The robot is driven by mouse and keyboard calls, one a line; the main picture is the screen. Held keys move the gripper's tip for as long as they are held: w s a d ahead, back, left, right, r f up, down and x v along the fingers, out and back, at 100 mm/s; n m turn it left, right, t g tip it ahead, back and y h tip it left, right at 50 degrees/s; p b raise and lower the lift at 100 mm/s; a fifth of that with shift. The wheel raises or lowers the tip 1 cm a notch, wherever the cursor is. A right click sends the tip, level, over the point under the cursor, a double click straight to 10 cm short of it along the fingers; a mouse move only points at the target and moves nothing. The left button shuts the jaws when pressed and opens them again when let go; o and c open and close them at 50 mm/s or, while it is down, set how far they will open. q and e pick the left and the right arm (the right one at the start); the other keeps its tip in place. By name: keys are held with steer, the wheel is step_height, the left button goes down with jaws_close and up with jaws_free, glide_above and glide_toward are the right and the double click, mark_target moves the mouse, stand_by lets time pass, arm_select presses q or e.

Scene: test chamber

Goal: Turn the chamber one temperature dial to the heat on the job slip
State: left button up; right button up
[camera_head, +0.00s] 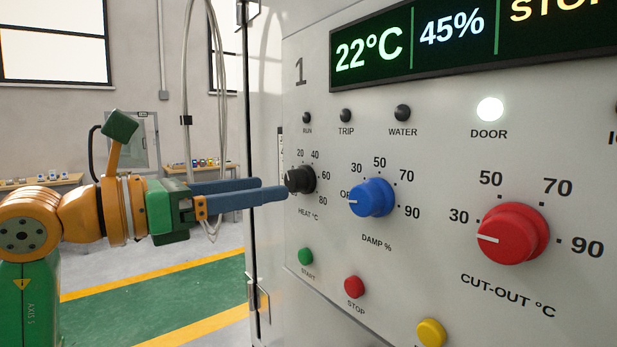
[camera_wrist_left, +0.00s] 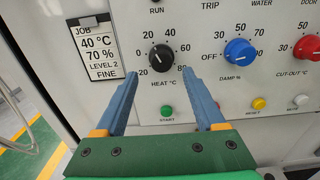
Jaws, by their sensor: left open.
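The black heat dial (camera_head: 303,180) is on the front panel of chamber one, with a scale in °C around it. In the left wrist view the dial (camera_wrist_left: 162,58) has a pale mark that seems to point lower left, near the lowest number. The job slip (camera_wrist_left: 98,55) reads 40 °C, 70 %, level 2, fine. My left gripper (camera_head: 287,189) is open, its two blue fingers reaching to the dial. In the left wrist view the gripper (camera_wrist_left: 160,74) has one fingertip on each side of the dial; contact is not clear. My right gripper is not in view.
The blue damp dial (camera_head: 372,198) and red cut-out dial (camera_head: 513,234) sit to the right. Below are the green start button (camera_head: 306,256), red stop button (camera_head: 354,287) and a yellow button (camera_head: 431,332). The display (camera_head: 440,40) reads 22°C and 45%. The door lamp (camera_head: 490,109) is lit.

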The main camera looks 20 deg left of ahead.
mark_target(289, 182)
arm_select(q)
steer(key=p+x, duration=0.2)
steer(key=x, duration=0.2)
steer(key=shift+d+r, duration=0.2)
steer(key=shift+d, duration=0.05)
steer(key=shift+w+d+f, duration=0.15)
steer(key=shift+w+d, duration=0.05)
steer(key=shift+w, duration=0.1)
steer(key=shift+s+a, duration=0.15)
steer(key=c, duration=0.4)
jaws_close()
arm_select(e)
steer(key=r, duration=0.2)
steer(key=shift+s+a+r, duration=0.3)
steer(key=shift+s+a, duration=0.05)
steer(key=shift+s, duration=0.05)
arm_select(q)
steer(key=m, duration=0.4)
steer(key=shift+m, duration=0.4)
steer(key=m, duration=0.4)
steer(key=shift+m, duration=0.4)
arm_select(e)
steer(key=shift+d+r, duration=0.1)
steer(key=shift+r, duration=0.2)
arm_select(q)
steer(key=shift+a+p, duration=0.1)
steer(key=shift+p, duration=0.2)
